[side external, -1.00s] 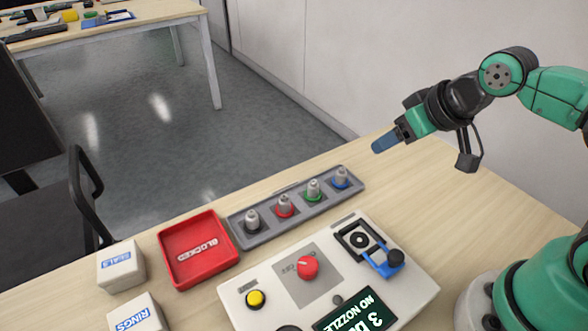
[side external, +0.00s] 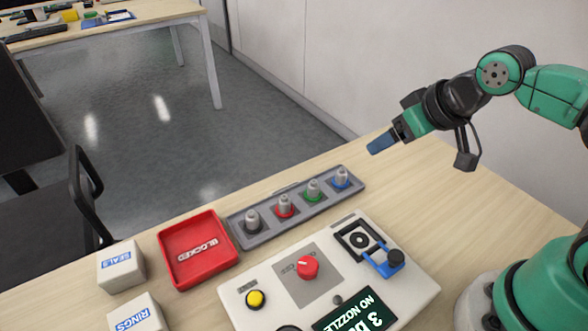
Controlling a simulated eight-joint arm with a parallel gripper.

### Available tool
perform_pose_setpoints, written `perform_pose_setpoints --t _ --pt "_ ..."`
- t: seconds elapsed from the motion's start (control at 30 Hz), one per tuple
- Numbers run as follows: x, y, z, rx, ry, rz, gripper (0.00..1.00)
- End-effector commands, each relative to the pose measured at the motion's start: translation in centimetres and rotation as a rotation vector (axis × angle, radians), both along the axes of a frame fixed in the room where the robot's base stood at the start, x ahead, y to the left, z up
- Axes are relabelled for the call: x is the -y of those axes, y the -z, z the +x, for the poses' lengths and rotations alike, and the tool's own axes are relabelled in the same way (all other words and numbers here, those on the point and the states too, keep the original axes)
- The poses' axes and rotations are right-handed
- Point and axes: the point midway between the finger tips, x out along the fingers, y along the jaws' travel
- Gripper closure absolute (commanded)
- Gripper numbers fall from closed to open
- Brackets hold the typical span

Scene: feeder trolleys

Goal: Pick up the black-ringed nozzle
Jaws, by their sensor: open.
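The black-ringed nozzle (side external: 252,218) stands upright at the left end of a grey nozzle rack (side external: 268,229) on the table. Beside it in the same rack stand a red-ringed nozzle (side external: 285,204), a green-ringed nozzle (side external: 313,189) and a blue-ringed nozzle (side external: 341,177). My gripper (side external: 381,144) is open and empty, with blue fingers. It is held in the air to the upper right of the rack, nearest the blue-ringed nozzle and well away from the black-ringed one. The gap between the fingers is hard to see from this side.
A red tray (side external: 176,272) marked BLOCKED lies left of the rack. A white control box (side external: 240,313) with a yellow button, red knob and blue clamp stands in front. White boxes marked SEALS (side external: 121,266) and RINGS (side external: 138,314) stand at the left. Table right of the rack is clear.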

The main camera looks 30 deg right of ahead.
Motion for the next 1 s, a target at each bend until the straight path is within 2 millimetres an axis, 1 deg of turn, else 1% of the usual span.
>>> perform_pose_setpoints --t 0.07,0.17,0.27,0.43,0.5,0.6,0.7,0.8,1.0 --pt "-0.8 -0.1 0.6 -0.011 -0.037 -0.002 0.34" --pt "-2.6 -0.1 1.9 -0.039 -0.124 -0.010 0.34" --pt "-5.3 0.3 3.7 -0.076 -0.244 -0.023 0.34" --pt "-10.7 2.4 6.0 -0.138 -0.457 -0.047 0.34" --pt "-12.9 3.6 6.5 -0.160 -0.537 -0.057 0.34" --pt "-15.4 5.2 6.9 -0.185 -0.632 -0.070 0.34" --pt "-17.2 6.5 6.9 -0.202 -0.695 -0.078 0.34" --pt "-18.1 7.3 6.9 -0.211 -0.729 -0.083 0.34" --pt "-18.6 8.6 7.2 -0.214 -0.740 -0.085 0.34"
